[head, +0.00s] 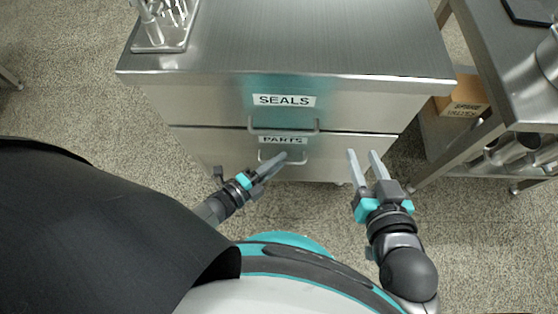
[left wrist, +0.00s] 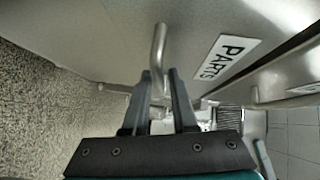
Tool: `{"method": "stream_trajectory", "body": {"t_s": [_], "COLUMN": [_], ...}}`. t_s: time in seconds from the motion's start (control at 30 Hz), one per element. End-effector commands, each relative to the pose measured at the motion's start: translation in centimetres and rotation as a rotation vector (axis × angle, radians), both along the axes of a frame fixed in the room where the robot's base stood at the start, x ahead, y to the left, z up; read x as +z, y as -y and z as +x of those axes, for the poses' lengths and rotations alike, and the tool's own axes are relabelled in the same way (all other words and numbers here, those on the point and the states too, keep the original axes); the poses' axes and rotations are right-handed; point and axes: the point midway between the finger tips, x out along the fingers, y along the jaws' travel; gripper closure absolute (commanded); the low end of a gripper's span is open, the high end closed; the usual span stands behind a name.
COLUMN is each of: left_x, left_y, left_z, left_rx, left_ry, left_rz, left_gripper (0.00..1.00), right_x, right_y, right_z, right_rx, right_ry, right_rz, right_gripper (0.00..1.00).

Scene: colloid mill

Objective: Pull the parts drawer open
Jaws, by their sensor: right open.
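The parts drawer (head: 350,148) is the lower drawer of a steel cabinet, below the seals drawer (head: 355,105). Its front looks about flush with the cabinet; a slight gap cannot be judged. Its label reads PARTS (head: 283,140), also seen in the left wrist view (left wrist: 226,57). Its bar handle (head: 293,162) shows in the left wrist view (left wrist: 160,45) between my fingers. My left gripper (head: 277,163) is at this handle, its fingers close on both sides of the bar, seemingly shut on it. My right gripper (head: 363,154) is open and empty, right of the handle and apart from the cabinet.
The seals drawer's handle (head: 284,131) lies just above the parts handle. A metal holder with tools (head: 163,28) stands on the cabinet top (head: 290,40). A steel table (head: 490,60) with a cardboard box (head: 463,98) on its shelf stands at right. Speckled floor is free at left.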

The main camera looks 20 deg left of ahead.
Motion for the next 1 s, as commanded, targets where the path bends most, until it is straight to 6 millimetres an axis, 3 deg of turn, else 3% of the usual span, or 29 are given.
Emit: {"method": "stream_trajectory", "body": {"t_s": [0.4,0.67,1.0], "left_x": [-0.09,-0.08,-0.07], "left_y": [0.31,0.30,0.28], "left_z": [0.45,0.44,0.43], "left_rx": [0.000,0.000,0.000], "left_ry": [-0.001,-0.001,0.000], "left_rz": [0.000,0.000,0.000], "left_gripper": [0.74,1.00,1.00], "right_x": [0.16,0.14,0.13], "right_y": [-0.24,-0.25,-0.25], "right_z": [0.00,0.00,-0.01], "right_rx": [0.000,0.002,0.002], "right_ry": [0.023,0.022,0.021], "right_rz": [0.015,0.014,0.014], "right_gripper": [0.59,0.59,0.59]}}
